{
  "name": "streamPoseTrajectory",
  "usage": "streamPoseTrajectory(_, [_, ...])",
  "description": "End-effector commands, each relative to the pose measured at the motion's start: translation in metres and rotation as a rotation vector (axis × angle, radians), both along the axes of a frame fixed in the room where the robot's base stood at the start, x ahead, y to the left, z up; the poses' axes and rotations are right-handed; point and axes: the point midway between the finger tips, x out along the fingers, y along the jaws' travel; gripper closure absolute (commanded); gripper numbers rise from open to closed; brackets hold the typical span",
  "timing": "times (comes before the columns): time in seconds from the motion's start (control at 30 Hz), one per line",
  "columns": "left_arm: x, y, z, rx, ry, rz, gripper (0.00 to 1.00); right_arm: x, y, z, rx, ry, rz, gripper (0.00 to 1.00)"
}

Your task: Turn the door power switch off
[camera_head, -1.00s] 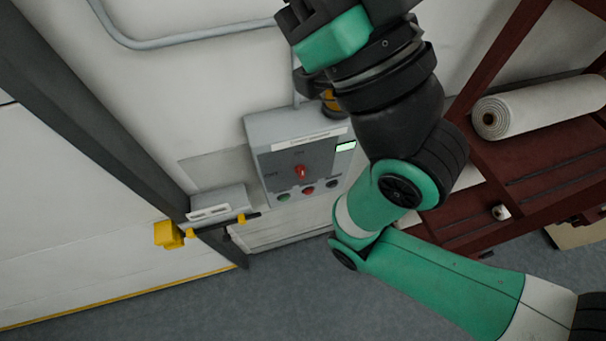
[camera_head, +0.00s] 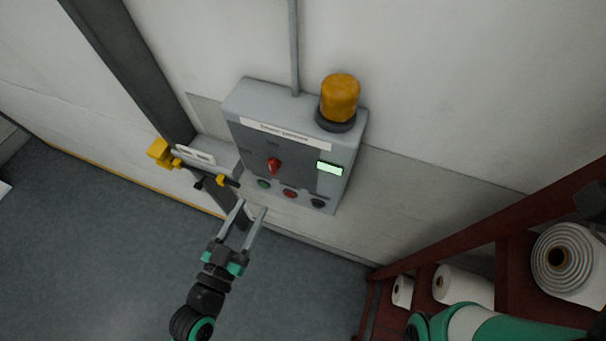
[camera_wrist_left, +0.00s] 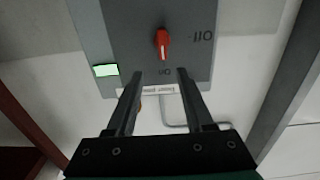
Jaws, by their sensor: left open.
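The red rotary switch (camera_head: 274,165) sits on the dark front panel of a grey control box (camera_head: 332,155) on the wall. In the left wrist view the red switch (camera_wrist_left: 162,43) appears upside down, its handle lined up with the ON label (camera_wrist_left: 165,72); the OFF label (camera_wrist_left: 203,36) is to the side. My left gripper (camera_head: 254,207) is open and empty, below and in front of the box. In the left wrist view its open fingers (camera_wrist_left: 159,74) point at the panel, with the switch beyond the gap between their tips. My right gripper is out of view.
Green (camera_head: 264,183), red (camera_head: 289,194) and black (camera_head: 317,203) buttons sit below the switch. An amber beacon (camera_head: 340,98) tops the box. A yellow-and-black latch (camera_head: 160,152) is to the left. A dark red rack (camera_head: 470,240) with white rolls stands right. Floor at left is clear.

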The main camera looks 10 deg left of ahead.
Motion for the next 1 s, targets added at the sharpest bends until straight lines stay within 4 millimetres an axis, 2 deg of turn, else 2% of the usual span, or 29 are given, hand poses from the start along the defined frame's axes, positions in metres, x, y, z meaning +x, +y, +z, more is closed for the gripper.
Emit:
streamPoseTrajectory(0.03, [-0.001,0.0,-0.005,0.001,0.004,0.001,0.47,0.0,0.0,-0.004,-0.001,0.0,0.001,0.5])
streamPoseTrajectory(0.27, [0.012,-0.001,0.0,0.001,0.0,0.0,0.47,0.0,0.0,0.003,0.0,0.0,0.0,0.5])
streamPoseTrajectory(0.6, [0.084,-0.011,0.001,0.001,-0.001,0.0,0.47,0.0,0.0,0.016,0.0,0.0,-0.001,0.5])
streamPoseTrajectory(0.73, [0.104,-0.014,0.0,0.001,-0.001,0.0,0.47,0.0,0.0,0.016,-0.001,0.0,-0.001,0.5])
streamPoseTrajectory(0.83, [0.113,-0.015,-0.001,0.001,0.0,0.0,0.47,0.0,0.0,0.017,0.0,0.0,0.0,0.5])
streamPoseTrajectory(1.0, [0.116,-0.015,-0.001,0.001,0.0,0.0,0.47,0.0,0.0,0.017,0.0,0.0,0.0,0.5])
